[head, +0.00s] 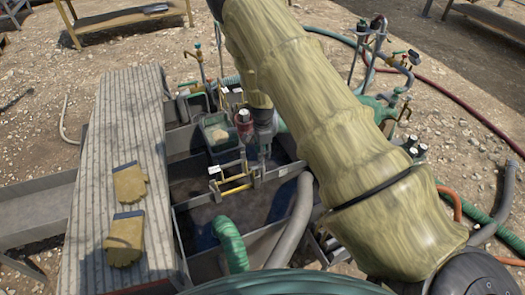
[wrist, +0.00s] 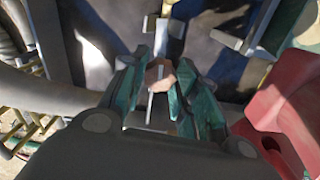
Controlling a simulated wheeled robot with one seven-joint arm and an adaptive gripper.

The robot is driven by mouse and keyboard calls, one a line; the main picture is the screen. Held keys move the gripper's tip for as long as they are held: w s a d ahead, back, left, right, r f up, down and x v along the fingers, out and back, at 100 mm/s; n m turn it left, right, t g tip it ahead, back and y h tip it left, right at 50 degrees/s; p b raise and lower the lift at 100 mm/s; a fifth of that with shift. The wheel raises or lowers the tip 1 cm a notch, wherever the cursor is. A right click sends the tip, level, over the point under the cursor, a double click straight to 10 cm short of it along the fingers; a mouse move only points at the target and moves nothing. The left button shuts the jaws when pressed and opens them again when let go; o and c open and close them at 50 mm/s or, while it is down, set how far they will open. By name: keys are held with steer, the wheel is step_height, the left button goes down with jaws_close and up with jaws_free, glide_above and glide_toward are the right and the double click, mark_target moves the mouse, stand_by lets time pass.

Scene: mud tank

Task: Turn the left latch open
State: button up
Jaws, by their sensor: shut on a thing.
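My gripper (head: 263,152) reaches down over the tank at the near side of a small green bin. In the wrist view its teal fingers (wrist: 158,85) are closed around a small tan, faceted knob (wrist: 160,75) on a grey metal latch (wrist: 170,28). The fingers hide much of the latch. A second grey bracket (wrist: 255,35) stands apart at the upper right of the wrist view. In the head view a yellow bar (head: 235,188) runs between two grey brackets just below the gripper. I cannot tell from the latch how far it is turned.
A red body (wrist: 285,115) is close to the gripper on the wrist view's right. A grey hose (head: 300,205) and a green hose (head: 230,243) enter the tank (head: 280,172). Gloves (head: 129,183) lie on the ribbed board (head: 120,100). Pipes and valves (head: 392,100) stand at the right.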

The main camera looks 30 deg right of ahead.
steer(key=n+p, duration=0.1)
steer(key=n, duration=0.3)
steer(key=shift+r, duration=0.1)
steer(key=n+p, duration=0.1)
steer(key=n, duration=0.3)
steer(key=shift+n, duration=0.4)
steer(key=n, duration=0.4)
steer(key=shift+p, duration=0.4)
steer(key=shift+n, duration=2.1)
steer(key=o, duration=1)
step_height(320, 180, up, 12)
steer(key=shift+f, duration=0.15)
